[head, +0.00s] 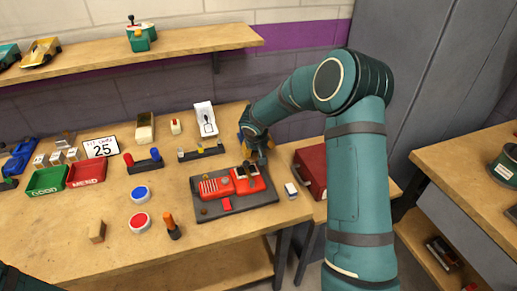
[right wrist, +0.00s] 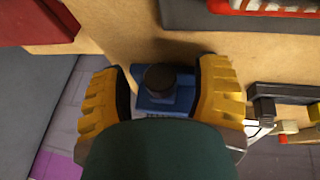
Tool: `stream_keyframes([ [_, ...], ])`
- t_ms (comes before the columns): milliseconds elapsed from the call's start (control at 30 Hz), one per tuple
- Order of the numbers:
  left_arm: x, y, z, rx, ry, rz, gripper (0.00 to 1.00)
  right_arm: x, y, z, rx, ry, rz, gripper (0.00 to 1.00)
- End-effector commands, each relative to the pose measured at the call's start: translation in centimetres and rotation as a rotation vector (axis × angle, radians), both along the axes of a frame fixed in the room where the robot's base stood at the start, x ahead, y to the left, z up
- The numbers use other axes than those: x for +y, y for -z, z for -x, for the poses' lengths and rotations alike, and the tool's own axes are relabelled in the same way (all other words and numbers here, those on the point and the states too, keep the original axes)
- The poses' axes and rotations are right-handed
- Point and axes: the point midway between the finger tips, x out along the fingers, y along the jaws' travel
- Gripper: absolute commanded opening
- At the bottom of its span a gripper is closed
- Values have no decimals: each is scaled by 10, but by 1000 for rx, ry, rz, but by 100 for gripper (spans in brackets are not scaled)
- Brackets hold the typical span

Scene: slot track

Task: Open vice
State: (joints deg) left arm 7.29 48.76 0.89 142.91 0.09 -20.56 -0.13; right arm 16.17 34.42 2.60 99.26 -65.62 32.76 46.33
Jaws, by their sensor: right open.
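In the right wrist view a small blue block-like fixture (right wrist: 180,98) with a dark round knob (right wrist: 160,77) stands at the edge of the wooden table; it appears to be the vice. My right gripper (right wrist: 163,85) is open, with its yellow fingers on either side of the fixture and knob. I cannot tell whether they touch it. My teal wrist hides the fixture's near part. In the head view my right gripper (head: 256,147) is at the table's back right, behind the red device, and the vice cannot be made out there. My left gripper is out of view.
The red slot-car device on its dark base (head: 256,203) lies just in front of my right gripper. A dark red case (head: 311,167) is to the right. A white switch panel (head: 205,119) and a bar with colored ends (head: 201,152) stand to the left.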

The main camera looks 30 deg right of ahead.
Motion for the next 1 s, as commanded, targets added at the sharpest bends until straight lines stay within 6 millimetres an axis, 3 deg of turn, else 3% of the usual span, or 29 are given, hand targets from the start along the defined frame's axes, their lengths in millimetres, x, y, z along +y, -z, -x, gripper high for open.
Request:
stream_keyframes([
  [167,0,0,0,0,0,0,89,5,-18,5,-4,-1,1,62],
  [600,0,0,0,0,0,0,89,28,-92,33,-3,-1,1,62],
  [800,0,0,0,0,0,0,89,33,-106,38,0,-1,0,62],
  [1000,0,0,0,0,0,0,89,33,-107,39,2,0,0,62],
])
